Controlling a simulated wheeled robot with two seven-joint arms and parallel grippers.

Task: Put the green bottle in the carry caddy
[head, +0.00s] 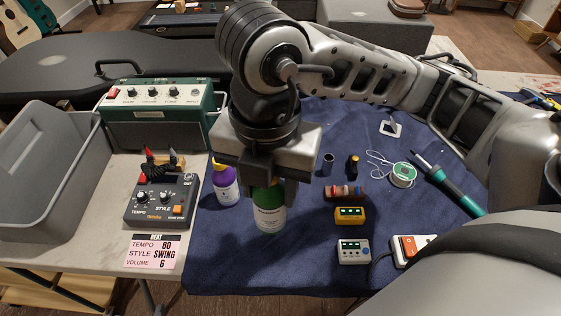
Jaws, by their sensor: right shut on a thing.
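The green bottle (270,213), with a white label, is upright on or just above the blue cloth; its base contact is hard to tell. My right gripper (267,184) comes down over it from above and is shut on its upper part, hiding the cap. A grey open bin (50,235), which may be the carry caddy, stands at the left edge of the table. My left gripper is not in view.
A drum machine (160,200) and a green amplifier (158,117) lie between the cloth and the bin.

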